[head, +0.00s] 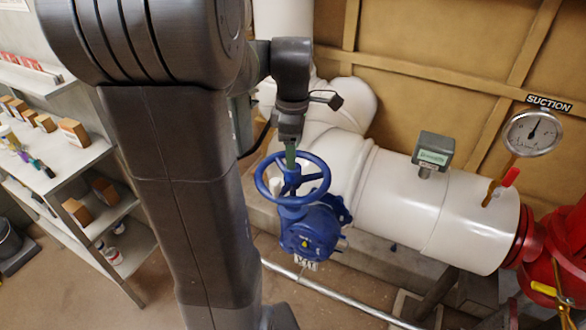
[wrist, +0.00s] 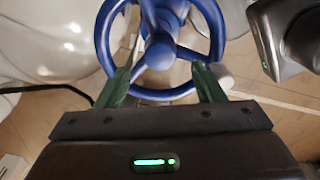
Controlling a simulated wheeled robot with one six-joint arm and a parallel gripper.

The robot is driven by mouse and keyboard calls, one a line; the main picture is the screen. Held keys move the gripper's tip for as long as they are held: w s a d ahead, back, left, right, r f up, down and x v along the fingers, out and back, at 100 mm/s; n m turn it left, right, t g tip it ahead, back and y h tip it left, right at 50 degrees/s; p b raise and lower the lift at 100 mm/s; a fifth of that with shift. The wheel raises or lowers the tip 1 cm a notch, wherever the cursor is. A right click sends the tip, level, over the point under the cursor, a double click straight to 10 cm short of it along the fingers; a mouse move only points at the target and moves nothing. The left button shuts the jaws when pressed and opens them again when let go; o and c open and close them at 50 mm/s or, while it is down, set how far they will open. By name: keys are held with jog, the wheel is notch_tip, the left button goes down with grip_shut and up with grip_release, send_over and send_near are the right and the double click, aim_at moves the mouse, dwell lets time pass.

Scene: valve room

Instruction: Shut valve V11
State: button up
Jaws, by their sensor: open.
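My gripper (head: 291,160) points down at the far side of the handwheel in the head view. In the wrist view, its two green fingers (wrist: 164,65) stand apart and overlap the near part of the handwheel (wrist: 160,52), whose hub and spokes show between them. The gripper is open and holds nothing. I cannot tell whether a finger touches the rim.
A thick white pipe (head: 405,205) runs right from behind the valve to a red flange (head: 526,240). A grey box with a green display (head: 433,149) and a suction gauge (head: 532,133) stand above it. Shelves (head: 75,165) line the left. A thin pipe (head: 335,296) crosses the floor.

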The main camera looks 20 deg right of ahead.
aim_at(294, 172)
jog(key=shift+f, duration=0.1)
jog(key=shift+f+b, duration=2.2)
jog(key=shift+f, duration=1.05)
jog(key=shift+s+a+f, duration=0.15)
jog(key=shift+s+f, duration=0.1)
jog(key=shift+f, duration=0.2)
jog(key=c, duration=1)
jog(key=shift+o, duration=0.2)
